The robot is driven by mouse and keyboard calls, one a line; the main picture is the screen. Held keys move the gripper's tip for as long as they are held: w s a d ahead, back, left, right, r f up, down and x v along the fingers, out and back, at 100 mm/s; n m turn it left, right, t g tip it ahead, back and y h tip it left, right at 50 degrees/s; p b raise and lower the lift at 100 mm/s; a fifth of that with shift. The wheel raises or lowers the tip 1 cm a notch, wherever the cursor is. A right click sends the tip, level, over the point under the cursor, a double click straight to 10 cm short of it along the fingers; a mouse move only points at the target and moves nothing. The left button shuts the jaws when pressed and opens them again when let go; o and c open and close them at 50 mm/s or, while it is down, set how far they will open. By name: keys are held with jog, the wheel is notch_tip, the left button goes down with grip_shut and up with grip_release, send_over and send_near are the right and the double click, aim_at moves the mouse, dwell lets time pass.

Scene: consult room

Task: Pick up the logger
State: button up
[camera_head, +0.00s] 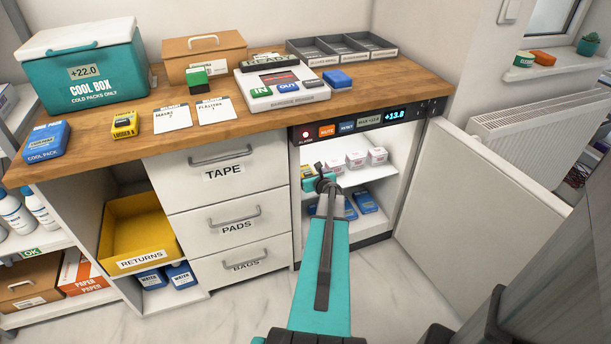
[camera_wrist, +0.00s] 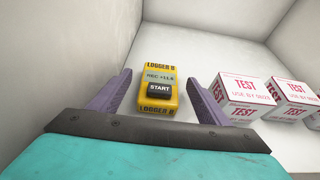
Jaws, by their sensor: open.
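A yellow logger (camera_wrist: 158,72) marked LOGGER B, with a small screen and a black START button, stands inside the open fridge, near its left wall. My gripper (camera_wrist: 159,98) is open around it in the wrist view, one finger to each side, with visible gaps; neither finger appears to touch it. In the head view the logger is a small yellow patch (camera_head: 306,172) on the upper shelf, left of my gripper (camera_head: 318,181). A second yellow logger (camera_head: 124,124) lies on the wooden counter.
White and red TEST boxes (camera_wrist: 238,98) stand just right of my gripper on the shelf. Blue packs (camera_head: 364,201) lie on the shelf below. The fridge door (camera_head: 470,205) stands open to the right. Drawers (camera_head: 225,172) are left of the fridge; the counter (camera_head: 160,150) is above.

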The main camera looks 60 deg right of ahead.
aim_at(307, 172)
jog(key=shift+w+d+f, duration=0.2)
jog(key=shift+w+d, duration=0.05)
jog(key=shift+w, duration=0.15)
dwell(0.3)
jog(key=c, duration=1.2)
jog(key=shift+c, duration=0.2)
jog(key=shift+r, duration=0.1)
jog(key=shift+r, duration=0.45)
notch_tip(307, 172, up, 3)
jog(key=shift+s+a+p, duration=0.1)
jog(key=shift+p, duration=0.45)
jog(key=s+a+b, duration=0.1)
jog(key=s+a, duration=0.9)
jog(key=s, duration=0.4)
jog(key=shift+s+a+f, duration=0.15)
jog(key=shift+a+f, duration=0.1)
